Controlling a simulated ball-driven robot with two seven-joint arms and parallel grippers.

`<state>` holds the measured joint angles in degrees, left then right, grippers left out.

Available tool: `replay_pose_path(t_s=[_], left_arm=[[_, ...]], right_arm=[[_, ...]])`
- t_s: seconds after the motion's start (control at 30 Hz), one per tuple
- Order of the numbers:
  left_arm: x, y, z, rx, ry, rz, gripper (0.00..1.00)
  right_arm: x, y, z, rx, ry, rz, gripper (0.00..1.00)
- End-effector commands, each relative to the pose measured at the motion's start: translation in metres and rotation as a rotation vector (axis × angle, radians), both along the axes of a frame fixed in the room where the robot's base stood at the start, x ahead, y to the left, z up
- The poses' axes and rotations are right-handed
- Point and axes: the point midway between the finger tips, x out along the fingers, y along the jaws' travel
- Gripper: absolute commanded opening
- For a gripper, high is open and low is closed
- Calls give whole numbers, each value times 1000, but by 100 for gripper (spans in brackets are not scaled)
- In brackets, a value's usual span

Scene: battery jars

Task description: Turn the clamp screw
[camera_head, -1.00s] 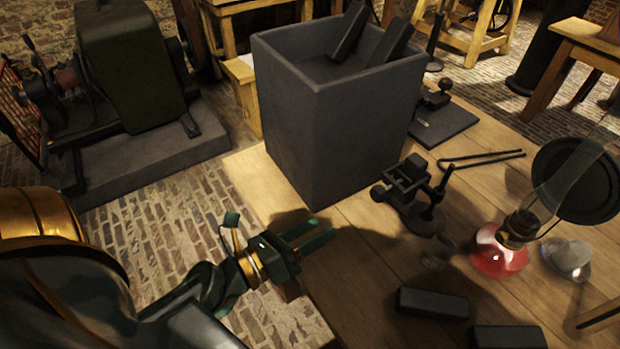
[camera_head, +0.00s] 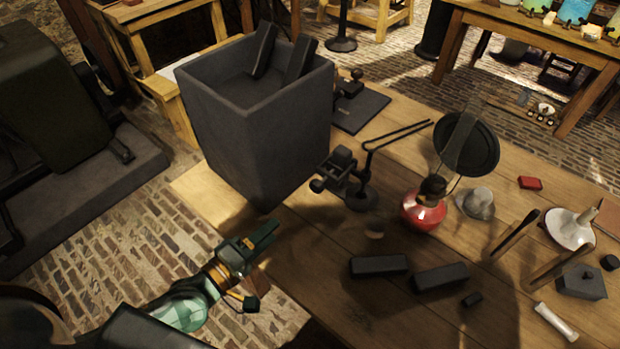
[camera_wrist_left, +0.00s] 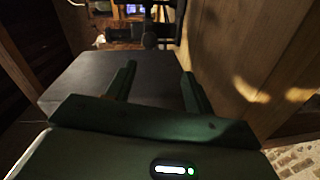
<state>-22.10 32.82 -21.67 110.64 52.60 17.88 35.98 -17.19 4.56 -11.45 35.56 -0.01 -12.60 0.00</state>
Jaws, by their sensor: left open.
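The small dark metal clamp (camera_head: 348,180) stands on the wooden table, just right of the big grey jar. Its screw seems to be the dark knobbed part (camera_head: 318,186) on its left side, but the details are too small to be sure. My left gripper (camera_head: 264,238) is green, at the table's left edge below the jar's near corner. It is empty and apart from the clamp, to its lower left. The left wrist view shows its two fingers (camera_wrist_left: 159,84) spread apart. My right gripper is in neither view.
The tall grey jar (camera_head: 232,140) stands close beside the clamp. A red-based lamp (camera_head: 424,211) and a black round disc (camera_head: 467,143) are to the right. Two dark blocks, one of them the nearer-left block (camera_head: 378,266), lie in front. Bare table (camera_head: 300,228) lies between gripper and clamp.

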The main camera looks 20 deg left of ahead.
Motion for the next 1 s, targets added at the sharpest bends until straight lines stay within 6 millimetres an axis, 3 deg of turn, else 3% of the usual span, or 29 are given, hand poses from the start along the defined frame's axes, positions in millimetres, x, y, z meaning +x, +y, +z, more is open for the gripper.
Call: replay_pose_path(t_s=[0.1, 0.23, 0.47, 0.8, 1.0], left_arm=[[-5, 0, -2, 400, -209, -35, 53], [-4, 2, 6, 609, -329, -32, 53], [15, -4, 7, 663, -353, -27, 53], [94, -33, 6, 659, -350, -28, 53], [131, -46, 6, 660, -349, -29, 53]], right_arm=[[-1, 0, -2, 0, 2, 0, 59], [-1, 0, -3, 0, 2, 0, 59], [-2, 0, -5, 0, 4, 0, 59], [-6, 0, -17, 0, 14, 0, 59], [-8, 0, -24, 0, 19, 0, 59]])
